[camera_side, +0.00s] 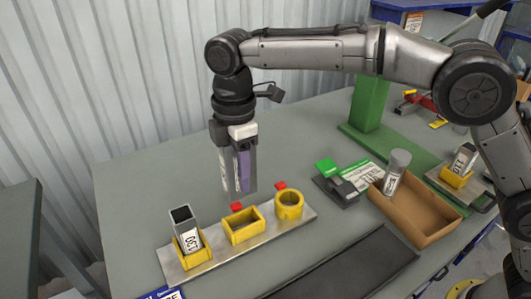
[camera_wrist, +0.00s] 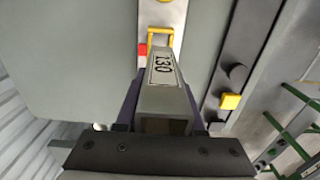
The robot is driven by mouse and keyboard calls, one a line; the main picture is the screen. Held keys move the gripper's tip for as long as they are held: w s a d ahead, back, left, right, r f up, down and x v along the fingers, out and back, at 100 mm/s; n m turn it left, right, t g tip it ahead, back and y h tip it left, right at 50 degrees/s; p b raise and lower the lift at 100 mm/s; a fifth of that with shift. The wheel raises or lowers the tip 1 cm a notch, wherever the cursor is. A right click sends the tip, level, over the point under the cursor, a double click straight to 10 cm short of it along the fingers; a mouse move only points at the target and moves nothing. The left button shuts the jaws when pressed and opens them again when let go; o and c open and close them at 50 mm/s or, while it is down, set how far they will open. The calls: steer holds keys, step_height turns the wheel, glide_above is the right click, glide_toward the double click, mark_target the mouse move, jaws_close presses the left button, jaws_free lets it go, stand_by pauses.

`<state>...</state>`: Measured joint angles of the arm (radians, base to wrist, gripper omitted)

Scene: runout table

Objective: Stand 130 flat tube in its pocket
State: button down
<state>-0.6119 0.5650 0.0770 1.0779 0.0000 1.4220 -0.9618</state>
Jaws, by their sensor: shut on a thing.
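My gripper (camera_side: 240,178) is shut on a grey tube, hanging upright above the rack, behind its middle pocket. In the wrist view the tube (camera_wrist: 166,98) shows a white label reading 130 and lies between the fingers, its far end pointing towards a yellow pocket. The rack (camera_side: 220,249) is a pale plate with three yellow pockets. The middle pocket (camera_side: 243,226) is rectangular and empty; a yellow pocket also shows in the wrist view (camera_wrist: 160,31). The round pocket (camera_side: 289,205) is empty. The left pocket (camera_side: 192,253) holds a labelled square tube (camera_side: 185,224).
Red markers (camera_side: 237,207) sit behind the pockets. A cardboard tray (camera_side: 425,222) with a round grey tube (camera_side: 396,172) stands at right. A dark strip (camera_side: 345,272) lies in front. A green post (camera_side: 370,100) rises behind. The table behind and left of the rack is clear.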

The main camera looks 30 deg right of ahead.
steer(key=shift+f, duration=0.75)
steer(key=shift+f, duration=0.1)
glide_above(243, 212)
steer(key=s, duration=0.2)
steer(key=shift+w+a+f, duration=0.1)
steer(key=shift+a+f, duration=0.15)
steer(key=shift+f, duration=1.15)
steer(key=shift+a+f, duration=0.2)
steer(key=shift+f, duration=1.2)
steer(key=shift+f, duration=1.85)
steer(key=shift+c, duration=2.2)
jaws_free()
steer(key=shift+f, duration=0.15)
step_height(243, 212, up, 14)
